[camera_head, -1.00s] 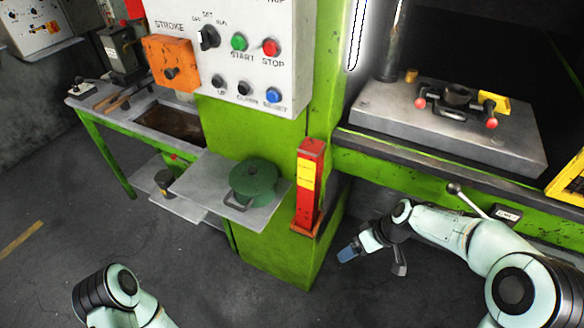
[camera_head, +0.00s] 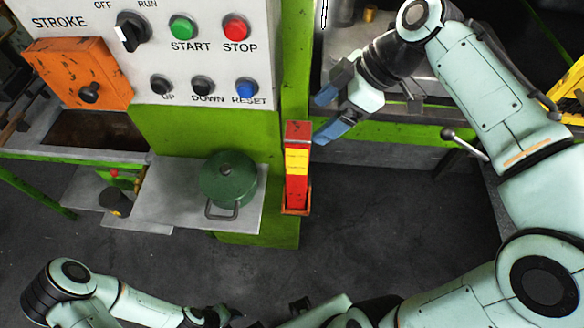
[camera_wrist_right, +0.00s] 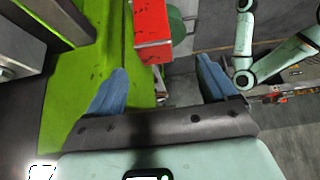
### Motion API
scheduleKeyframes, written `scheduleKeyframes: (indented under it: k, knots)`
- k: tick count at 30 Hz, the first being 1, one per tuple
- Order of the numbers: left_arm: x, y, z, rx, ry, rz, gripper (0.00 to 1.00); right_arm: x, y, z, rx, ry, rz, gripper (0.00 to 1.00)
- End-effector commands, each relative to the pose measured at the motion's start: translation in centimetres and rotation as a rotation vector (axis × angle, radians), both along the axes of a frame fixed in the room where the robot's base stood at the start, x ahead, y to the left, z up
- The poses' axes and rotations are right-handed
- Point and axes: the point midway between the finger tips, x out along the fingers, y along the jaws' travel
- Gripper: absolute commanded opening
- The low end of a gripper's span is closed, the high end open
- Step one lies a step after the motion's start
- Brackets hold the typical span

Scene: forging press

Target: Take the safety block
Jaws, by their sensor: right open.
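The safety block (camera_head: 297,178) is a red upright bar with a yellow label, standing in a small holder on the green press's side in the head view. Its red end shows at the top of the right wrist view (camera_wrist_right: 152,28). My right gripper (camera_head: 326,114) is open and empty, its blue fingers just above and right of the block's top in the head view. In the wrist view the red end appears ahead, roughly between the fingertips (camera_wrist_right: 162,72). My left arm lies low along the bottom edge of the head view; its gripper's jaws cannot be made out.
A lever with a round knob (camera_head: 448,134) sticks out at right. Dark floor below is free.

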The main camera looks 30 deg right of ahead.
Motion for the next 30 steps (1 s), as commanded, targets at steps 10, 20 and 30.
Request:
scheduleKeyframes:
  k: [10, 20, 30]
  knots:
    - [-0.5, 0.0, -0.7, 0.0, 0.006, 0.0, 0.43, 1.6, 2.5, -4.7, 0.001, 0.003, -0.003, 0.85]
    - [-0.2, 0.0, -0.2, 0.001, 0.002, 0.0, 0.43, 3.3, 3.8, -7.8, 0.001, 0.006, -0.002, 0.85]
    - [-0.2, 0.0, -0.3, 0.0, 0.002, 0.0, 0.43, 3.8, 4.6, -9.3, 0.001, 0.002, -0.003, 0.85]
